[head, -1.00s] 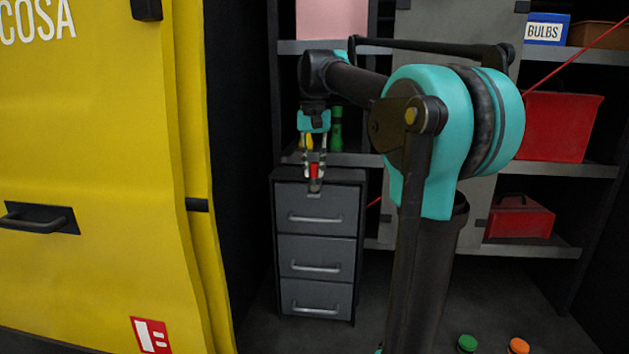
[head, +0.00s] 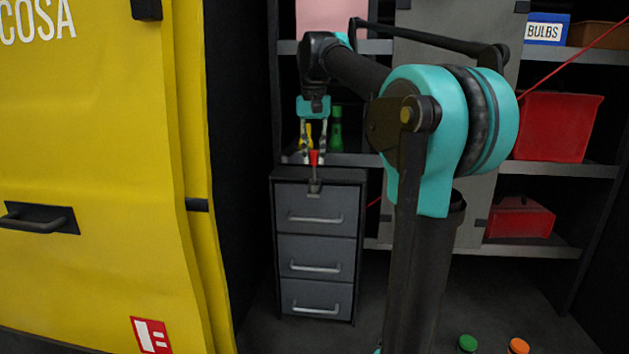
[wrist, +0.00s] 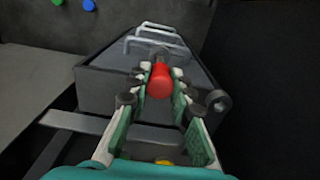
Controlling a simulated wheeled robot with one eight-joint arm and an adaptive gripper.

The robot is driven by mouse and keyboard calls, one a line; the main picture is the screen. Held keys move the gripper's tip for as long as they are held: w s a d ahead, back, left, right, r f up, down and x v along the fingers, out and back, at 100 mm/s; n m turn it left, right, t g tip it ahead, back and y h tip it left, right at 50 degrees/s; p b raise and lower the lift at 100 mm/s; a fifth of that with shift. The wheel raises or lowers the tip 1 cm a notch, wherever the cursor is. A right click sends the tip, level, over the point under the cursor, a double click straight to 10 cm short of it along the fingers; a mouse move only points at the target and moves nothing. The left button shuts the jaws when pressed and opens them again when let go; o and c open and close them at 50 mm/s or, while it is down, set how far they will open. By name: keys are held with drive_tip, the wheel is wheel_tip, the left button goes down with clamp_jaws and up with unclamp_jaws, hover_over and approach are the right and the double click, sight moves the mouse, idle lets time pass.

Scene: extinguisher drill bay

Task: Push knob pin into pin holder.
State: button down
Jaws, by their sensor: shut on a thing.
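The knob pin has a red knob (head: 314,158) with a thin grey shaft below it. It stands roughly upright at the top front edge of the grey drawer cabinet. The red knob (wrist: 160,80) also shows in the wrist view, between my fingers. My gripper (head: 313,157) points down and is shut on the knob pin; its fingers (wrist: 163,85) flank the knob in the wrist view. A small grey bracket, apparently the pin holder (head: 315,188), is under the shaft at the cabinet's top front. Whether the shaft's tip sits in it, I cannot tell.
The drawer cabinet (head: 317,255) has three handled drawers. A yellow panel (head: 95,190) stands at the left. Shelves behind hold a green bottle (head: 336,130) and a red bin (head: 555,127). Green (head: 467,343) and orange (head: 519,346) caps lie on the floor.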

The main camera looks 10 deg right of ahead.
drive_tip(key=shift+r, duration=0.25)
drive_tip(key=shift+r, duration=2)
idle(0.5)
